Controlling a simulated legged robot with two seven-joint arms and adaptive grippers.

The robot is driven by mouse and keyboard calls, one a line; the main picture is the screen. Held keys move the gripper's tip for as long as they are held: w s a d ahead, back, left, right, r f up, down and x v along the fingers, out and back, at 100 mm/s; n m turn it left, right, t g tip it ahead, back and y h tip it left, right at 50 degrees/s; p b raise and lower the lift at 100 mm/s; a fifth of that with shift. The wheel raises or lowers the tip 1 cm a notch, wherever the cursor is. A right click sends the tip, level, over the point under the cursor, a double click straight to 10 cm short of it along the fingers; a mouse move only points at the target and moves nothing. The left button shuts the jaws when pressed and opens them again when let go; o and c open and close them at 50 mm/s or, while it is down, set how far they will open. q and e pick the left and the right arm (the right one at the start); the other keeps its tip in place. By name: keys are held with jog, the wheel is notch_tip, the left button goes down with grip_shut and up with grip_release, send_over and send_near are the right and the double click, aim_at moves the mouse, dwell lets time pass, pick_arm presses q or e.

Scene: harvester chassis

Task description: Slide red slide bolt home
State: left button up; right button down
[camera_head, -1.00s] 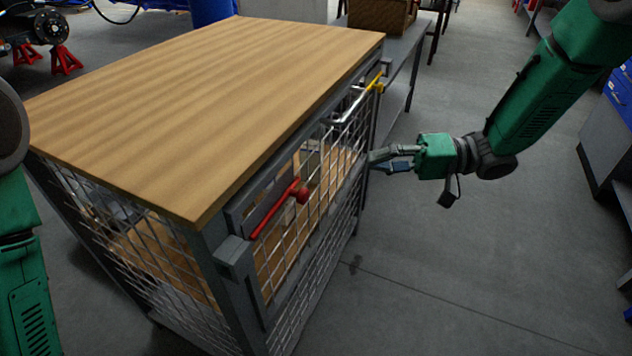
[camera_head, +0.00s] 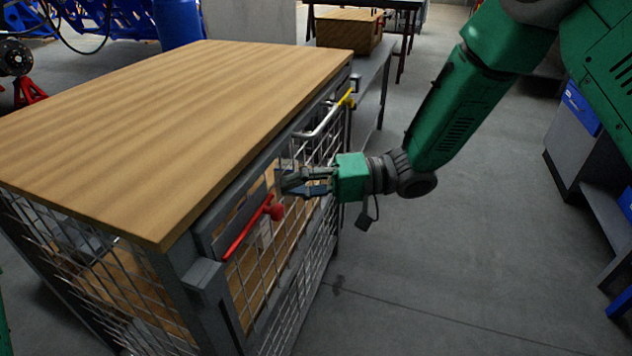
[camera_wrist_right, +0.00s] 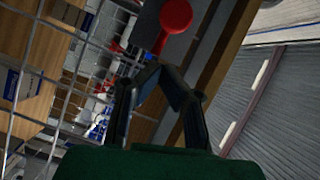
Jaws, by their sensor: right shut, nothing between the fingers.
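The red slide bolt (camera_head: 248,231) is a thin red rod with a round red knob (camera_head: 277,212), set on a grey plate on the mesh front of the wood-topped cage (camera_head: 180,130). In the right wrist view the red knob (camera_wrist_right: 176,16) is at the top, just beyond the fingertips. My right gripper (camera_head: 282,184) is shut and empty, close to the mesh front and a little above and right of the knob. It also shows in the right wrist view (camera_wrist_right: 172,72), apart from the knob in the picture. My left gripper is not in view.
A grey handle bar with a yellow-tipped lever (camera_head: 347,99) is farther along the cage front. A grey latch block (camera_head: 203,275) sits at the near corner.

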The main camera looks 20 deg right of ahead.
aim_at(251, 224)
jog(key=shift+s+a+f, duration=0.15)
jog(key=shift+s+a, duration=0.1)
jog(key=shift+s, duration=0.35)
jog(key=shift+s+a+f, duration=0.15)
jog(key=shift+s+a, duration=0.05)
jog(key=shift+s, duration=0.35)
jog(key=s+a+p, duration=0.1)
jog(key=s+p, duration=0.1)
jog(key=s+a+p, duration=0.1)
jog(key=p, duration=0.1)
jog(key=shift+s+a+r, duration=0.25)
jog(key=shift+s+a, duration=0.05)
jog(key=shift+s+a+f, duration=0.15)
jog(key=shift+s+a, duration=0.2)
jog(key=shift+s, duration=0.1)
jog(key=shift+f, duration=0.1)
